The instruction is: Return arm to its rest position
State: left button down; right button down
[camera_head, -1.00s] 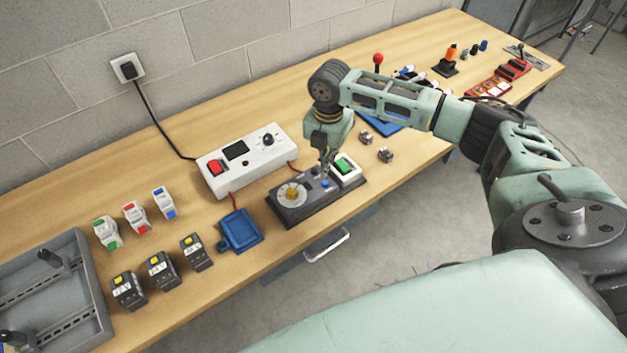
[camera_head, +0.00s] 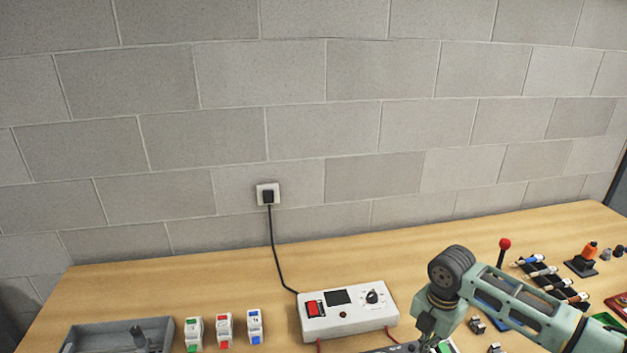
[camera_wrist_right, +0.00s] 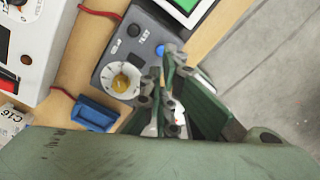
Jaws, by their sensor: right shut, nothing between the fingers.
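My right arm (camera_head: 520,310) comes in from the lower right in the head view, pale green with a dark wrist joint. Its gripper (camera_head: 425,338) points down at the bottom edge, over the grey test unit (camera_head: 398,349), which is mostly cut off. In the right wrist view the gripper (camera_wrist_right: 168,108) is shut and empty, with its fingers beside the grey test unit (camera_wrist_right: 108,73). That unit has a white dial with a yellow centre (camera_wrist_right: 122,79) and a blue button (camera_wrist_right: 160,50). I cannot tell whether the fingers touch it. My left gripper is not in view.
A white power box (camera_head: 345,325) with a red switch stands left of the gripper, its black cable running to a wall socket (camera_head: 268,194). Several breakers (camera_head: 225,330) and a grey tray (camera_head: 100,338) are further left. A red-knobbed lever (camera_head: 504,244) stands behind my arm.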

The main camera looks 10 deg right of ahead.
jog(key=s+a+f+m+y, duration=0.1)
jog(key=s+a+f, duration=0.2)
jog(key=a, duration=0.3)
jog(key=s+a+f+m, duration=0.1)
jog(key=s+a+f, duration=0.15)
jog(key=a, duration=0.25)
jog(key=s+a+m+t+y, duration=0.25)
jog(key=s+a+m, duration=0.55)
jog(key=s+m, duration=0.4)
jog(key=s+d+r+m+t+h, duration=0.1)
jog(key=s+d+r+m+h, duration=0.2)
jog(key=s+d+m, duration=0.5)
notch_tip(320, 180, down, 33)
jog(key=s+g+b, duration=0.1)
jog(key=s+b, duration=0.1)
jog(key=b, duration=0.4)
jog(key=s+d+f+b, duration=0.1)
jog(key=s+f+b, duration=0.1)
jog(key=s+f, duration=0.6)
jog(key=s+d+f+g+b, duration=0.1)
jog(key=s+d+f+b, duration=0.1)
jog(key=s+f, duration=0.6)
notch_tip(320, 180, down, 5)
jog(key=shift+b, duration=0.65)
jog(key=shift+s+g+h, duration=0.1)
jog(key=shift+g+h, duration=0.15)
